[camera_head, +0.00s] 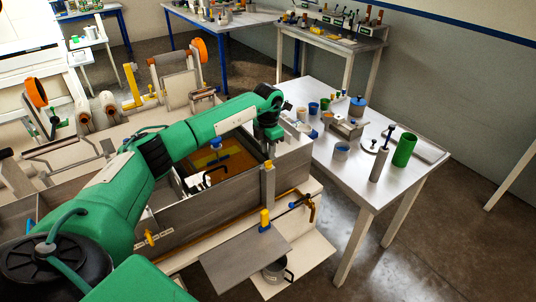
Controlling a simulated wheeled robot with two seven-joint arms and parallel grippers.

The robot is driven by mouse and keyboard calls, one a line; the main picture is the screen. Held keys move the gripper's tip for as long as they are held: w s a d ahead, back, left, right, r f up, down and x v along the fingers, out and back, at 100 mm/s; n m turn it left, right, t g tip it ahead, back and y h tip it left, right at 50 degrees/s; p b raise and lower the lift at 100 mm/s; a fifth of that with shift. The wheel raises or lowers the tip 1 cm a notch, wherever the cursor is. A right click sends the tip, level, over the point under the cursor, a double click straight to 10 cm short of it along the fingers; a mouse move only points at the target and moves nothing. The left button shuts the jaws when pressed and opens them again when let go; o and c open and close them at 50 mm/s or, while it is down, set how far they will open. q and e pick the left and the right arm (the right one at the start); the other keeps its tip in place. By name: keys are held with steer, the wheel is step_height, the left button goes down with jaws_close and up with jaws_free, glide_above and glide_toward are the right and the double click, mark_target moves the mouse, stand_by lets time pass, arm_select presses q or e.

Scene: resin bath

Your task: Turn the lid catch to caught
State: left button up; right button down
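A grey-walled bath (205,224) stands at the centre, with amber resin (240,160) showing inside. The lid catch cannot be singled out with certainty. A small yellow handle on a blue base (264,219) stands upright near the bath's front right corner, and a yellow knob (150,238) sits on its front wall. My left arm reaches across the bath from the left. My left gripper (269,148) hangs above the right end of the bath, above a grey upright post (268,183). Its fingers are small and dark, and their opening is unclear. My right gripper is out of view.
A metal table (343,178) at right holds cups, a green cylinder (404,149) and a blue-topped pot (357,106). A grey plate (245,262) and a pot (277,270) are at the front. A brass pipe with a tap (309,207) projects at the bath's right end.

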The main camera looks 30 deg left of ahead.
mark_target(268, 161)
arm_select(q)
steer(key=shift+f+p, duration=0.65)
steer(key=shift+f, duration=1.65)
